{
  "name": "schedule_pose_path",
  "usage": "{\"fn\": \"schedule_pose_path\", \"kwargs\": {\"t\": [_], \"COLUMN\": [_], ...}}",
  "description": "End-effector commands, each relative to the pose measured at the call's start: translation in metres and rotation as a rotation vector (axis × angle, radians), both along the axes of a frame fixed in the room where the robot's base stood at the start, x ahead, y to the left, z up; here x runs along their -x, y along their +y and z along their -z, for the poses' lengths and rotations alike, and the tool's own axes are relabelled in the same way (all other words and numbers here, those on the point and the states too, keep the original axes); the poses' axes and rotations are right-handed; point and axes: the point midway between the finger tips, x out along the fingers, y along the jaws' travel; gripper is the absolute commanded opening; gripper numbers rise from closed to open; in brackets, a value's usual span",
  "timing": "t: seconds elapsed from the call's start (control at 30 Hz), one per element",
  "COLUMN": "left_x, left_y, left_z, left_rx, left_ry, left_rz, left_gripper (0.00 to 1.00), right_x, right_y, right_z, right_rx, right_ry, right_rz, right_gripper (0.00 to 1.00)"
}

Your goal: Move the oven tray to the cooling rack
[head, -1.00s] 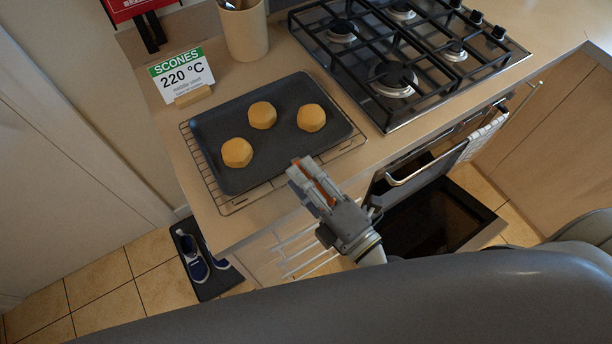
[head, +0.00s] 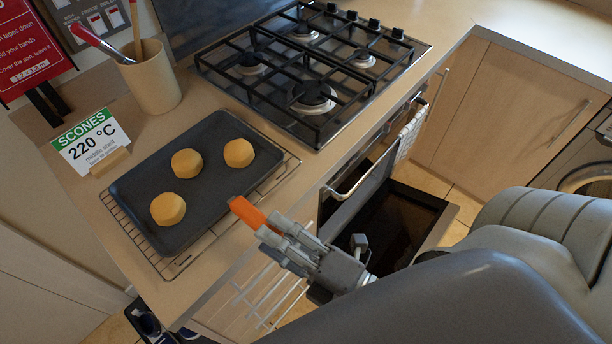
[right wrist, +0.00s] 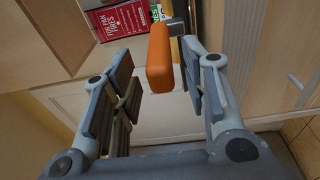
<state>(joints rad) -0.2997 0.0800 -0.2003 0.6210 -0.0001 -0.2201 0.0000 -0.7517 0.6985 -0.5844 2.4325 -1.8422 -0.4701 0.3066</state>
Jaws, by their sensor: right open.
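The dark oven tray (head: 215,185) lies flat on the wire cooling rack (head: 131,226) on the counter, with three scones on it: one at the left (head: 168,209), one in the middle (head: 187,163) and one at the right (head: 239,153). An orange handle (head: 247,212) sticks out at the tray's front edge. My right gripper (head: 268,230) is open at the handle's outer end. In the right wrist view the orange handle (right wrist: 160,58) stands between the spread fingers, closer to the right one. My left gripper is out of view.
A gas hob (head: 312,80) lies right of the tray. The oven (head: 385,190) below it stands open. A scones sign (head: 92,142) and a utensil pot (head: 152,78) stand behind the tray. The counter's front edge runs beneath my right gripper.

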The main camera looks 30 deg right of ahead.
Motion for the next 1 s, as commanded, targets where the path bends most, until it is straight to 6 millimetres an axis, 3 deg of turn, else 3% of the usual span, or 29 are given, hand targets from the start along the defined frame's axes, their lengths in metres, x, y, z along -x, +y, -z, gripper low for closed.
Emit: {"fn": "schedule_pose_path", "kwargs": {"t": [0.17,0.33,0.8,0.87,0.97,1.0], "left_x": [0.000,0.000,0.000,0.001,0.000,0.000], "left_y": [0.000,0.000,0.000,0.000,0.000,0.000], "left_z": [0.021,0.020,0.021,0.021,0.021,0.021], "left_rx": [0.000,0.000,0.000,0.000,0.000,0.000], "left_ry": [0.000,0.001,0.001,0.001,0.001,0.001], "left_rz": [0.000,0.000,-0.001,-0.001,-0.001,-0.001], "left_gripper": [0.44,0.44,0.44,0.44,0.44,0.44], "right_x": [0.025,0.041,0.049,0.047,0.040,0.036], "right_y": [-0.011,-0.018,-0.023,-0.025,-0.035,-0.042], "right_z": [0.006,0.003,0.003,0.014,0.053,0.076], "right_rx": [0.001,0.004,0.002,0.010,0.042,0.060], "right_ry": [0.004,0.004,0.004,0.021,0.085,0.126], "right_rz": [-0.004,-0.001,0.002,0.010,0.044,0.065], "right_gripper": [0.41,0.41,0.41,0.41,0.41,0.41]}}
